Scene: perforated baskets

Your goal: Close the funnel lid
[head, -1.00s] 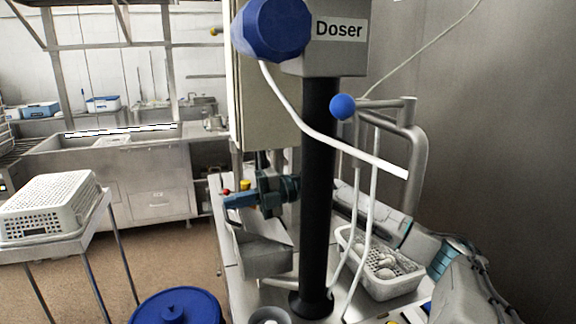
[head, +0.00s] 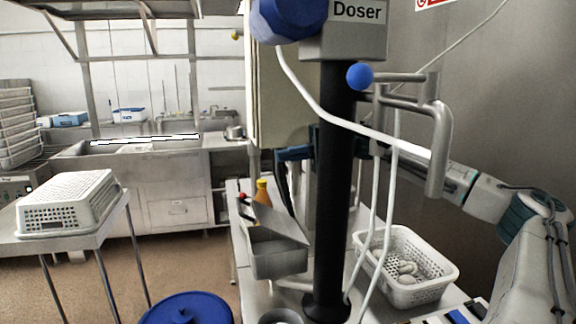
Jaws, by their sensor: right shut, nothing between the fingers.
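A grey housing labelled Doser (head: 345,40) sits on a black column (head: 333,200), with a large blue rounded part (head: 290,18) on its left. A blue ball (head: 360,77) is beside the column, near a bent metal tube (head: 437,150). Which part is the funnel lid I cannot tell for sure. My right arm comes in from the right and passes behind the tube and the column. My right gripper (head: 283,160) is shut and empty, left of the column, partly hidden. My left gripper is not in view.
A white basket (head: 447,279) with pale items stands right of the column. An open metal box (head: 280,262) and an orange bottle (head: 263,193) stand left of it. A blue round lid (head: 187,310) is at the bottom. A perforated basket (head: 65,205) lies on the left table.

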